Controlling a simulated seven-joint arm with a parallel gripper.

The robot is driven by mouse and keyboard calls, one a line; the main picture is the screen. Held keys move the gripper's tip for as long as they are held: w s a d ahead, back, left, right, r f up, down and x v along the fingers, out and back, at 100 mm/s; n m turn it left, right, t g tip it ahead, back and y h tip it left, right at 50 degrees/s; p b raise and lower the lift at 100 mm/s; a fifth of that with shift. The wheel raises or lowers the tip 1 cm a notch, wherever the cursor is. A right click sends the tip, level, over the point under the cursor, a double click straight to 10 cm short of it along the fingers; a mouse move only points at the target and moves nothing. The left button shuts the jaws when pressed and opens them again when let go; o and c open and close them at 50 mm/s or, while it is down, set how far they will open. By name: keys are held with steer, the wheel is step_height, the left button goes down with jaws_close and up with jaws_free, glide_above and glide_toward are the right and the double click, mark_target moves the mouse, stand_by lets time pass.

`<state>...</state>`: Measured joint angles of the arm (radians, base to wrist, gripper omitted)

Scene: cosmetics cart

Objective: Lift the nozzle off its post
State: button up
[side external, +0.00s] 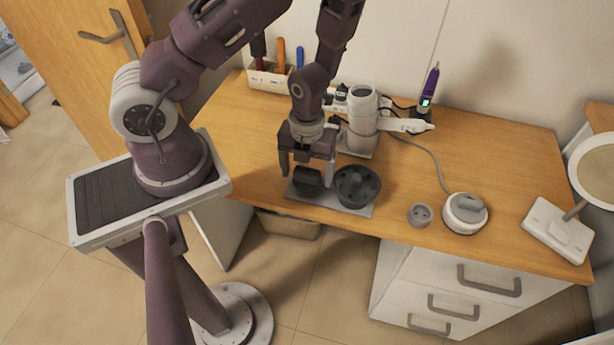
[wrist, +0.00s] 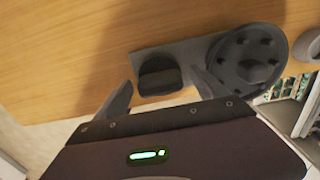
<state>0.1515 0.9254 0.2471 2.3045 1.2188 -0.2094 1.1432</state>
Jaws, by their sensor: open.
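The nozzle (side external: 308,184) is a small dark block at the left end of a flat grey plate (side external: 330,205) on the table. In the wrist view the nozzle (wrist: 159,75) shows its slotted end. My gripper (side external: 306,174) is open just above it, pointing down. The wrist view also shows my gripper (wrist: 162,90), with one finger on each side of the nozzle and gaps between. The post under the nozzle is hidden.
A round dark diffuser (side external: 357,186) stands on the same plate, close to the right finger. A grey cylinder (side external: 362,110) with a white cord device stands behind. A small grey cup (side external: 420,214) and a round white device (side external: 465,213) lie right. The table's front edge is near.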

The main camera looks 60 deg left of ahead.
steer(key=c, duration=1.6)
steer(key=shift+r, duration=0.1)
